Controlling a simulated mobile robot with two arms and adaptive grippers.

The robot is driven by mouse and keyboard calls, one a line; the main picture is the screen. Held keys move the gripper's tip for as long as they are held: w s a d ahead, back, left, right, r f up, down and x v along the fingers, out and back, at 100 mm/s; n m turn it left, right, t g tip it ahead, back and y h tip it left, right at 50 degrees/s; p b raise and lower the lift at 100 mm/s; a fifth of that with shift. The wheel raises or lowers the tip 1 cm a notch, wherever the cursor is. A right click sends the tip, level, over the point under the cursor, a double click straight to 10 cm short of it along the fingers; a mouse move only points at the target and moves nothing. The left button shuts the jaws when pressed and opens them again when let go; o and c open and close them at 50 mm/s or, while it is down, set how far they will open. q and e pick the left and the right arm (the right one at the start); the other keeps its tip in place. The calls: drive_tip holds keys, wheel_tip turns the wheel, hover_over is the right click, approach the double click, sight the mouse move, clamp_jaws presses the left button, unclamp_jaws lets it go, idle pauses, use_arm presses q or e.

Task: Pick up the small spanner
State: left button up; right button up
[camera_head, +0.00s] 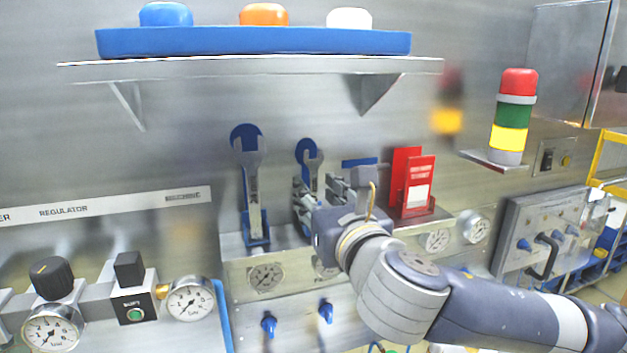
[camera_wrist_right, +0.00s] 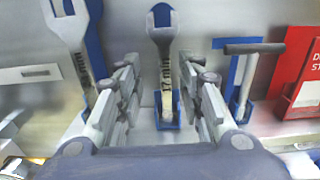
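The small spanner (camera_head: 312,161), marked 17 mm, stands upright in a blue holder against the metal wall. In the right wrist view the small spanner (camera_wrist_right: 163,48) is centred, its handle showing between my fingers. My right gripper (camera_head: 304,203) is in front of it; its fingers are open, one on each side of the handle with gaps, in the right wrist view (camera_wrist_right: 166,88). I cannot tell how far the fingertips reach along its depth. A larger spanner (camera_head: 251,175) stands in its own blue holder to the left. My left gripper is not in view.
A T-handled tool (camera_wrist_right: 247,70) in a blue holder and a red card holder (camera_head: 409,185) stand close to the right. A shelf (camera_head: 250,68) with a blue tray hangs above. Gauges and blue knobs sit below on the panel.

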sight(314, 183)
drive_tip(key=x, duration=0.1)
drive_tip(key=p+x, duration=0.2)
drive_tip(key=shift+w+d+r, duration=0.2)
drive_tip(key=shift+w, duration=0.05)
drive_tip(key=shift+w+a+f, duration=0.2)
drive_tip(key=shift+w, duration=0.3)
drive_tip(key=shift+r, duration=0.1)
clamp_jaws()
